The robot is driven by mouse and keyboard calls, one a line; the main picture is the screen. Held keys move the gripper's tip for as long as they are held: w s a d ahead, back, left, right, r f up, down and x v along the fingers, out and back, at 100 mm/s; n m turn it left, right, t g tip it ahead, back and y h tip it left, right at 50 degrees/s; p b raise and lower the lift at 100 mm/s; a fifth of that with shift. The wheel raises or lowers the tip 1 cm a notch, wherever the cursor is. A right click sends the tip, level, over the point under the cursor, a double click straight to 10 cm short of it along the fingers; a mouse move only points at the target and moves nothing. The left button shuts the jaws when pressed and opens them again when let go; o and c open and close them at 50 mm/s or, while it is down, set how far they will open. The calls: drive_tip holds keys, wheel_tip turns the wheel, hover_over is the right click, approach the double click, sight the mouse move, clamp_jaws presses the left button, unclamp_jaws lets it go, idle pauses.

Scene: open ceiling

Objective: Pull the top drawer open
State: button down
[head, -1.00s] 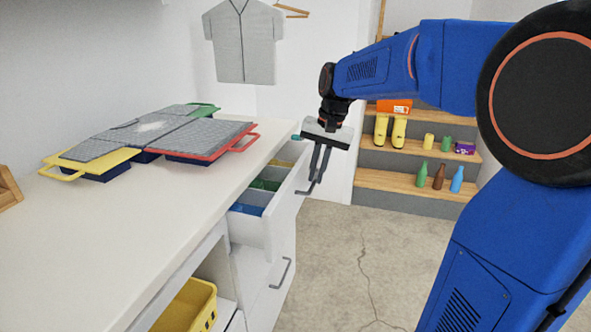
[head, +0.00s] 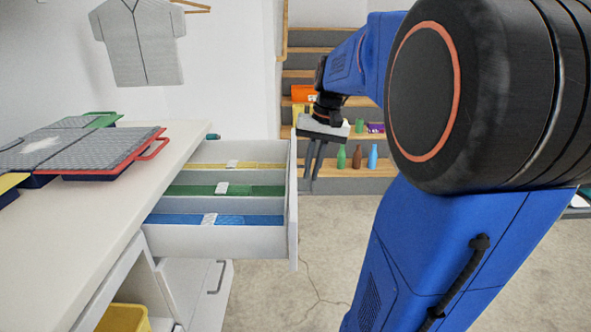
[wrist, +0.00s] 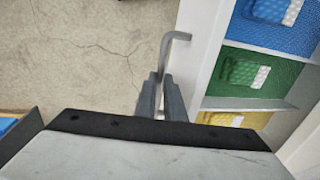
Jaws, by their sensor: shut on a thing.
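The top drawer (head: 222,241) is pulled well out from under the white counter. Its inside shows blue, green and yellow sections with white labels, and it also shows in the wrist view (wrist: 207,60). My gripper (head: 313,170) is at the outer side of the drawer front. In the wrist view my gripper (wrist: 163,95) is shut on the grey bar handle (wrist: 174,40), whose bent end sticks out past the fingers. In the head view the handle is hidden behind the drawer front.
A white counter (head: 95,215) runs along the left, with grey-topped trays (head: 80,152) on it. Below are a lower drawer handle (head: 217,278) and a yellow basket (head: 123,319). Shelves with bottles (head: 357,158) stand at the back. The concrete floor (head: 320,235) beside the drawer is clear.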

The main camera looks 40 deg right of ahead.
drive_tip(key=shift+s+d, duration=0.4)
drive_tip(key=shift+d, duration=0.25)
drive_tip(key=c, duration=2.1)
unclamp_jaws()
drive_tip(key=d+r, duration=0.1)
drive_tip(key=r, duration=0.4)
drive_tip(key=s+r, duration=0.1)
drive_tip(key=r, duration=0.5)
drive_tip(key=s+d+r, duration=0.1)
drive_tip(key=r, duration=0.5)
drive_tip(key=shift+d, duration=0.3)
